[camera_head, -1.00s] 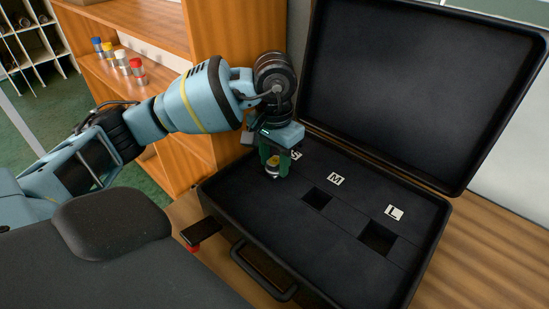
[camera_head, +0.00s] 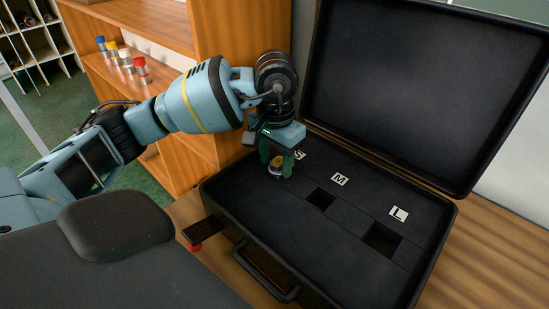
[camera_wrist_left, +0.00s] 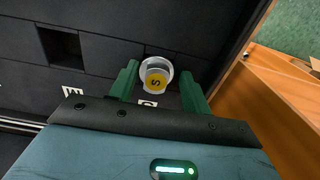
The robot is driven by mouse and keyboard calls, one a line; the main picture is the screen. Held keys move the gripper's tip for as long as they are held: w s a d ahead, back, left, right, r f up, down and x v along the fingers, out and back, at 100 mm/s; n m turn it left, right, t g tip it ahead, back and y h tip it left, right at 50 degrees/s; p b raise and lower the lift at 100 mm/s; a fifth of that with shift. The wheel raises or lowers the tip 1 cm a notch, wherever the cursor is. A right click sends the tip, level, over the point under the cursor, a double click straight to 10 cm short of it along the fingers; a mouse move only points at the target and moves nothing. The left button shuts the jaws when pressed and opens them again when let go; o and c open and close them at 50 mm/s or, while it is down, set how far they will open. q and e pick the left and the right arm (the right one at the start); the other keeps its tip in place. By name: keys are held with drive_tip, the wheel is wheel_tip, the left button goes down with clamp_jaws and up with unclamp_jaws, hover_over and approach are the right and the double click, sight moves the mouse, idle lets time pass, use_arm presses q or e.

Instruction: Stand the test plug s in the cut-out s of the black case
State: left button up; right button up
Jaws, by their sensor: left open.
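The test plug s (camera_head: 276,167) has a yellow top and a metal body. In the left wrist view the plug (camera_wrist_left: 156,78) shows its yellow top marked S and stands upright at the cut-out s, whose opening it hides. My left gripper (camera_head: 277,168) is open, with one green finger on each side of the plug; gaps show between the fingers and the plug in the left wrist view (camera_wrist_left: 157,85). The open black case (camera_head: 290,240) lies on a wooden table. My right gripper is not in view.
The M cut-out (camera_head: 321,199) and L cut-out (camera_head: 382,239) are empty. The case lid (camera_head: 425,85) stands open behind. A wooden shelf (camera_head: 160,85) at the left holds several capped plugs (camera_head: 141,72). The case handle (camera_head: 265,272) is at the front.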

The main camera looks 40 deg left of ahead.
sight(278, 161)
use_arm(q)
drive_tip(key=shift+s+d+f, duration=0.25)
drive_tip(key=shift+d+f, duration=0.15)
drive_tip(key=shift+f, duration=0.2)
drive_tip(key=shift+r, duration=0.3)
wheel_tip(278, 161, up, 13)
drive_tip(key=p, duration=0.2)
drive_tip(key=shift+w+a, duration=0.15)
drive_tip(key=shift+w, duration=0.1)
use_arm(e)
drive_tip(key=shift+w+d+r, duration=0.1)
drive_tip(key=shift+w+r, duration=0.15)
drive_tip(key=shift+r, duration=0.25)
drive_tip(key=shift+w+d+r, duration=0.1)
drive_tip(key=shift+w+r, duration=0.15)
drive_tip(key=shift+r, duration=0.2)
